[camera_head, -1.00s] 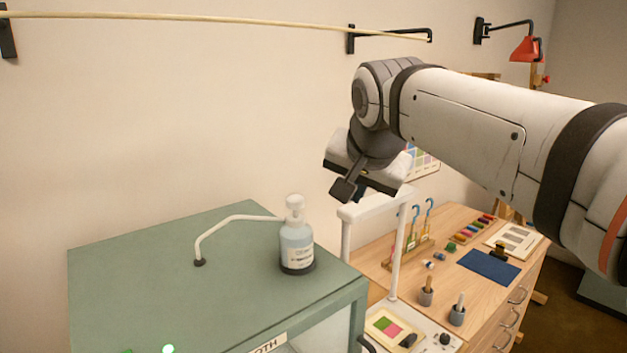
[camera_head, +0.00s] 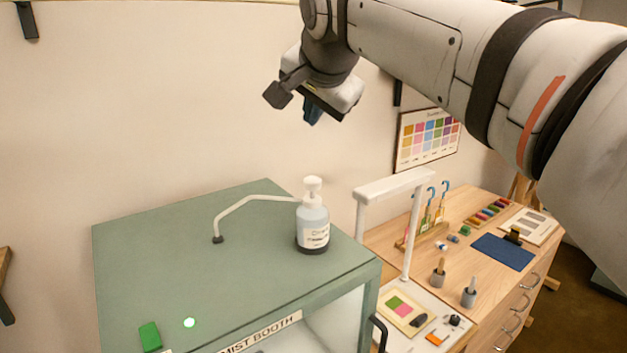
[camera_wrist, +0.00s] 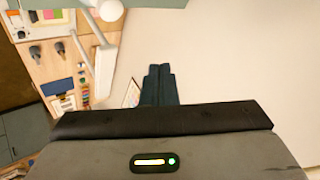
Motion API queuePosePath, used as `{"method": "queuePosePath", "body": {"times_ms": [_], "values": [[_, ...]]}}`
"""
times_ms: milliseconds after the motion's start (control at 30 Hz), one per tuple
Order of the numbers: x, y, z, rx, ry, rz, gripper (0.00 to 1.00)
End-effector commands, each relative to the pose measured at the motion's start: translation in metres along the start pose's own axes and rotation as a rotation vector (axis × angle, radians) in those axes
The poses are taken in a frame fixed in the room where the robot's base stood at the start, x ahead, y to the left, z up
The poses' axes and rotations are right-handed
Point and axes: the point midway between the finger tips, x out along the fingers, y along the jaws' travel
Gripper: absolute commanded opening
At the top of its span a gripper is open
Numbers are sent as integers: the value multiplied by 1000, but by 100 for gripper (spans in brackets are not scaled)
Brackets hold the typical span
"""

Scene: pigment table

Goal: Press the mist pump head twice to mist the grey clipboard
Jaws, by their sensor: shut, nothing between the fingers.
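The mist bottle (camera_head: 313,228) stands upright on the green booth top, near its right edge. Its white pump head (camera_head: 313,186) is uncovered, and a white tube runs left from it to the booth top. My gripper (camera_head: 312,110) is shut and empty. In the head view it appears above the pump head with a clear gap; the depth between them is hard to judge. Its closed dark fingers also show in the wrist view (camera_wrist: 160,84). I cannot make out the grey clipboard; the booth's inside is mostly hidden.
A white stand (camera_head: 392,186) rises right of the bottle. The wooden worktable (camera_head: 460,255) holds a blue sheet (camera_head: 502,251), brushes and pots.

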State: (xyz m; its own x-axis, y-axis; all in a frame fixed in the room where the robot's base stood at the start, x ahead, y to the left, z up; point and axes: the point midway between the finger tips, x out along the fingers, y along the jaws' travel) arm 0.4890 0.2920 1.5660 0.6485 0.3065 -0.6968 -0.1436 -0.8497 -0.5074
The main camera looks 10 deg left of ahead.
Motion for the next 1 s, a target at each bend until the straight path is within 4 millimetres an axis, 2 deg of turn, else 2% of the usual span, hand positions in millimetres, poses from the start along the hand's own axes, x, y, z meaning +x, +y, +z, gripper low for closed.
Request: {"method": "queuePosePath", "body": {"times_ms": [500, 1000], "values": [[50, 37, 36, 1, 1, 1, 0], [55, 41, 39, 1, 1, 1, 0]]}}
